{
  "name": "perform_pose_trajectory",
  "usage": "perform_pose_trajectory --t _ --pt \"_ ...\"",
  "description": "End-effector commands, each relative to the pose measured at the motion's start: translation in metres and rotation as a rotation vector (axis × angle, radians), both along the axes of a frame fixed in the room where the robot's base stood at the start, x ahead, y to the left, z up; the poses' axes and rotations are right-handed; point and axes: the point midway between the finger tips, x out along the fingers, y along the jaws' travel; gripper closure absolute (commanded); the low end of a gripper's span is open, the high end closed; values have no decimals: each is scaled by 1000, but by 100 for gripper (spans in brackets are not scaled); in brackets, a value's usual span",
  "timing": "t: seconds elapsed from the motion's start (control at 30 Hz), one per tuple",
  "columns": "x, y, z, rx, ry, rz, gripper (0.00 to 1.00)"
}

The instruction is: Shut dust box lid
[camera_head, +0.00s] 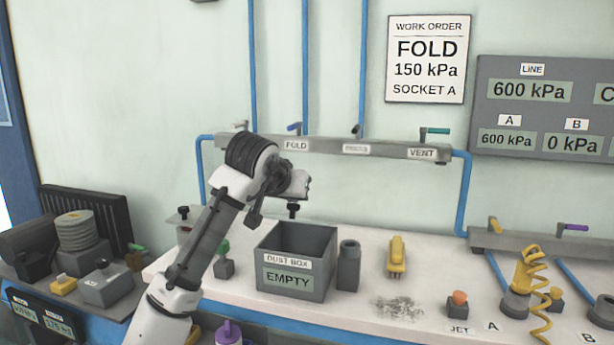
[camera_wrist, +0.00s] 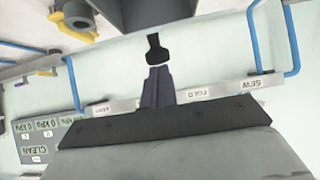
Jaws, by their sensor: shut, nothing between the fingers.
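The grey dust box (camera_head: 288,281) stands on the pale bench, with an "EMPTY" sign on its front. Its top is open and I see its inner walls. No lid panel shows clearly in either view. A black knob-like piece (camera_head: 293,209) stands at the box's back edge, wider at the top; it also shows in the wrist view (camera_wrist: 155,48). My gripper (camera_wrist: 157,72) is shut and empty, its fingertips pointing at this piece. I cannot tell whether they touch. In the head view my arm's end is above the back of the box.
A grey bottle-like canister (camera_head: 348,268) stands right of the box, and a yellow-handled brush (camera_head: 397,258) farther right. A green-topped block (camera_head: 224,262) stands left of the box. A labelled rail (camera_head: 350,150) runs along the wall behind. Dark dust (camera_head: 398,307) lies on the bench.

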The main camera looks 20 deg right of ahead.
Motion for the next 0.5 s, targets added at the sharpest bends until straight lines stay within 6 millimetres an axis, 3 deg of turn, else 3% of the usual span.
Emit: perform_pose_trajectory --t 0.03,0.1,0.5 --pt "-4 2 -20 -27 -35 -2 100" --pt "-8 5 -28 -61 -83 -2 100" --pt "-24 16 -59 -195 -287 -1 100"
